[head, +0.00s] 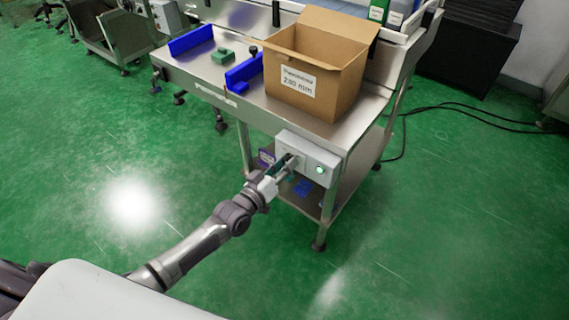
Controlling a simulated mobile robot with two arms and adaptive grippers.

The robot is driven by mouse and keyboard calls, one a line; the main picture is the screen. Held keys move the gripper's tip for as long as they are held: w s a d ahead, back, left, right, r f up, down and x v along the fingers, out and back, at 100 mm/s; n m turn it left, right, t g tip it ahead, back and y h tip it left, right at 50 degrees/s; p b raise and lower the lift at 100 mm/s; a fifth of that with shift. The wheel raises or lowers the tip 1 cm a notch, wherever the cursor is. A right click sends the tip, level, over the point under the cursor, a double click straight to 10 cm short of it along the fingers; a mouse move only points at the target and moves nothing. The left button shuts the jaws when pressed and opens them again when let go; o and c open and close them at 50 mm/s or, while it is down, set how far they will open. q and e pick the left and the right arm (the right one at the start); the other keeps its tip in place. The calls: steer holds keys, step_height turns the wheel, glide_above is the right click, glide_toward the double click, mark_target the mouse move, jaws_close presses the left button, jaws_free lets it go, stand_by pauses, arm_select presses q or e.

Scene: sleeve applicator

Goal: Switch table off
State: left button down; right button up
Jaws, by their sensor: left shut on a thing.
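The steel table (228,100) stands in the upper middle of the head view. A light grey control box (324,163) is fixed at its near front corner. My left gripper (287,166) reaches in from the lower left and is at the left part of the box's face. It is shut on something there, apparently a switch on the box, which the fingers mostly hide. My right gripper is not in view.
An open cardboard box (330,95) with a white label stands on the table. Blue guides (244,72) and a green block (222,56) lie left of it. Black cables (440,108) run over the floor at right. The green floor in front is clear.

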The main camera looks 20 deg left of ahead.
arm_select(q)
steer(key=shift+n+b, duration=0.95)
steer(key=shift+n, duration=4.45)
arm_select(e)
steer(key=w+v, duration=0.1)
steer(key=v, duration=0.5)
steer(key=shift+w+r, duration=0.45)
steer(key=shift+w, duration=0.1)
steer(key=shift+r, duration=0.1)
arm_select(q)
steer(key=c, duration=0.8)
jaws_free()
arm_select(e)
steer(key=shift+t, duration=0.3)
arm_select(q)
steer(key=shift+s, duration=0.1)
steer(key=v, duration=1.2)
